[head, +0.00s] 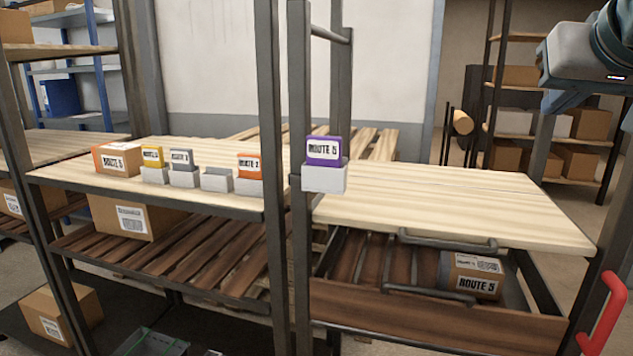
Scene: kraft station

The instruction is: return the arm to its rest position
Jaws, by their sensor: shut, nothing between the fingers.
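My gripper (556,102) is at the top right of the head view, at the end of my grey and teal arm, part of which is cut off by the picture edge. It is shut and empty. It hangs in the air above the right end of the pale wooden worktop (440,205), apart from everything.
A purple ROUTE 5 block (323,151) sits in a white holder by the dark post. Several labelled blocks stand on the left shelf (85,176). An open drawer (440,315) under the worktop holds a ROUTE 5 parcel (470,276). A red handle (604,315) is at right.

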